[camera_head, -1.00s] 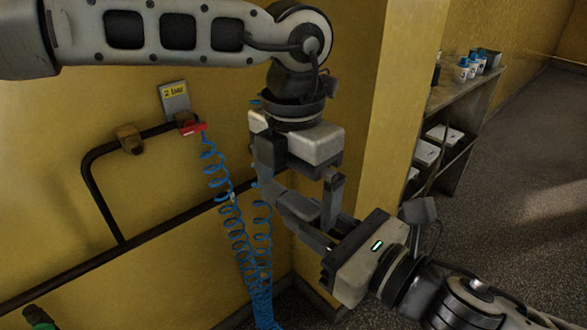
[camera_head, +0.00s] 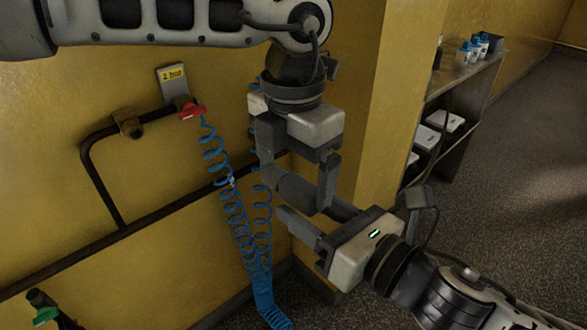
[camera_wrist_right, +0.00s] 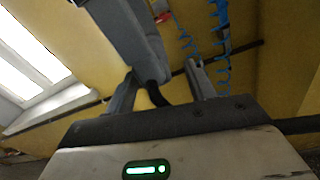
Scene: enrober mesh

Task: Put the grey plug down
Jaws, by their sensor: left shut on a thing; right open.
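My left gripper (camera_head: 298,190) hangs from the arm above, fingers pointing down, in the middle of the head view. It is shut on a dark grey piece, taken as the grey plug (camera_head: 296,190), partly hidden by the fingers. My right gripper (camera_head: 322,218) comes in from the lower right, open, its fingertips close below and beside the left fingers. I cannot tell whether they touch the plug. In the right wrist view, the right fingers (camera_wrist_right: 160,82) stand apart, with a large grey shape and a dark curved piece between or beyond them.
A blue coiled hose (camera_head: 235,220) hangs behind the grippers from a red-handled valve (camera_head: 191,111) under a "2 bar" plate (camera_head: 172,80). A dark pipe (camera_head: 110,235) runs along the yellow wall. A shelf (camera_head: 455,85) with bottles and boxes stands at right. Open floor lies beyond.

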